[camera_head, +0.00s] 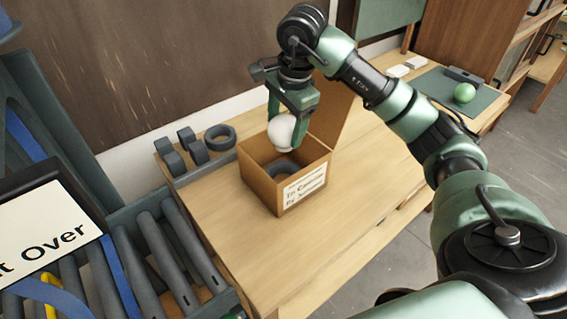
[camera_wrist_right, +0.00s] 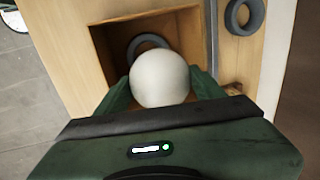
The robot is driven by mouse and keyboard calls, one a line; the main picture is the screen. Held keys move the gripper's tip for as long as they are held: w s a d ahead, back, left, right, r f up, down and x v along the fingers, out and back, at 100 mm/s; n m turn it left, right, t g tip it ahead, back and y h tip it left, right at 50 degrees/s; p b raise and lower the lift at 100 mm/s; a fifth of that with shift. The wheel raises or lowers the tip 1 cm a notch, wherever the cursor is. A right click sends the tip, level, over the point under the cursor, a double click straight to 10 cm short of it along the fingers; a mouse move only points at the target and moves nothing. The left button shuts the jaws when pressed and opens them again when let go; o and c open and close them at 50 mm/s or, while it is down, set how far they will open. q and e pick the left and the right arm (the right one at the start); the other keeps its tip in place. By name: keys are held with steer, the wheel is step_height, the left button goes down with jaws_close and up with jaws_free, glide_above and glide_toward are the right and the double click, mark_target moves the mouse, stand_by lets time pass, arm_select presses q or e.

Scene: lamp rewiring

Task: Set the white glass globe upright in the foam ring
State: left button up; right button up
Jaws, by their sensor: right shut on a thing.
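The white glass globe (camera_head: 283,131) is held in my right gripper (camera_head: 291,120), which points down over an open cardboard box (camera_head: 289,194). The globe also shows in the right wrist view (camera_wrist_right: 160,79), between the two green fingers. A dark grey foam ring (camera_head: 280,168) lies inside the box, below the globe; it is partly visible in the right wrist view (camera_wrist_right: 146,43). The globe appears above the ring and apart from it. The box has a printed label on its front side. My left gripper is not in the head view.
A green ball (camera_head: 464,93) rests on a dark mat (camera_head: 485,97) at the right. A roller rack (camera_head: 150,240) stands at the left. The wooden tabletop (camera_head: 360,180) right of the box is clear.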

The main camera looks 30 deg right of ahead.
mark_target(285, 150)
steer(key=f, duration=0.3)
steer(key=f+p, duration=0.1)
steer(key=f, duration=0.3)
steer(key=shift+w+f, duration=0.2)
steer(key=shift+f, duration=0.3)
step_height(285, 150, down, 4)
steer(key=shift+r+p, duration=0.1)
steer(key=shift+p, duration=0.2)
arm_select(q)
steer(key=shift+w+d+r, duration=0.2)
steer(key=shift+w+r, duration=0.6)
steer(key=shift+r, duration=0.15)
arm_select(e)
steer(key=shift+f+b, duration=0.45)
steer(key=shift+f, duration=0.05)
steer(key=o, duration=1.4)
steer(key=shift+c, duration=0.2)
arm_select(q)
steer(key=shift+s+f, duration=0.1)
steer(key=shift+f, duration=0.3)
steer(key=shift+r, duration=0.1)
arm_select(e)
steer(key=shift+r, duration=0.15)
